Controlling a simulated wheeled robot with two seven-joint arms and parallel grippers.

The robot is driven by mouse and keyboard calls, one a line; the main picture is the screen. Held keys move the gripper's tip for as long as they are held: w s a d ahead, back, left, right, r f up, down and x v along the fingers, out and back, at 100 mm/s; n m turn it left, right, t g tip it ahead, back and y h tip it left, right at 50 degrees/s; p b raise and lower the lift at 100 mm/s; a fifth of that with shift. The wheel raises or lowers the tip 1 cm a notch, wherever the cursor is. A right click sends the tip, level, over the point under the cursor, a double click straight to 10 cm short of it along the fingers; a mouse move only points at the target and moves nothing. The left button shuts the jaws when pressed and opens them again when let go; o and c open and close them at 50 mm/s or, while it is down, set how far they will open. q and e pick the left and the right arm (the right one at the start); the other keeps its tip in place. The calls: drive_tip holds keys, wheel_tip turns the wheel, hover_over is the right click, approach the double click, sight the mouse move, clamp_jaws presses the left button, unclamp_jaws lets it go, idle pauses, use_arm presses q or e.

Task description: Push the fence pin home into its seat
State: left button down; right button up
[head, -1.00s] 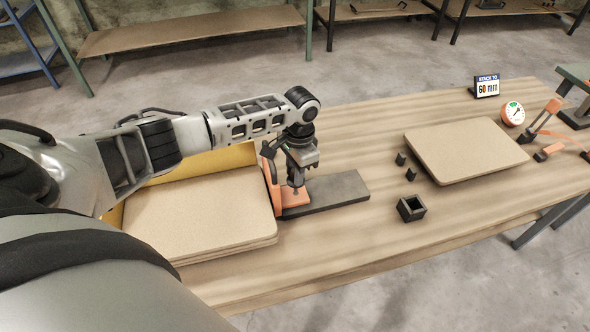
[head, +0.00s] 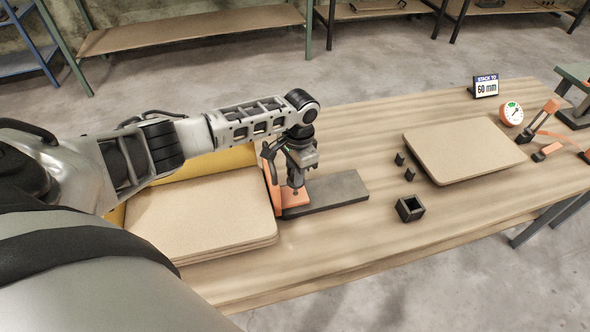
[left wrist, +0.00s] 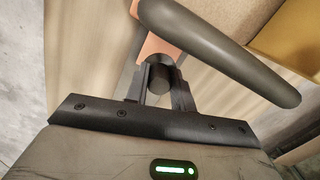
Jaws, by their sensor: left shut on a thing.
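My left gripper (head: 297,180) points down at the orange fence (head: 294,197), which stands beside the stacked boards on a dark grey plate (head: 340,190). In the left wrist view its two fingers (left wrist: 159,88) are shut on a dark round pin (left wrist: 159,74). The pin sits over the orange fence foot (left wrist: 157,47). How deep the pin is in its seat is hidden. My right gripper is not in view.
Stacked tan boards (head: 200,215) lie left of the fence, before a yellow panel (head: 200,163). Another board (head: 465,150), a small black open box (head: 410,208), small dark blocks (head: 400,158), a dial gauge (head: 511,113) and a "60 mm" sign (head: 486,86) stand to the right. The front middle is clear.

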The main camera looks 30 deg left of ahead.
use_arm(q)
drive_tip(key=shift+f+b, duration=1.35)
drive_tip(key=shift+f, duration=0.85)
drive_tip(key=c, duration=1.1)
unclamp_jaws()
wheel_tip(320, 180, up, 16)
drive_tip(key=w, duration=0.1)
drive_tip(key=shift+d+p, duration=0.25)
drive_tip(key=shift+p, duration=0.1)
drive_tip(key=shift+f, duration=0.1)
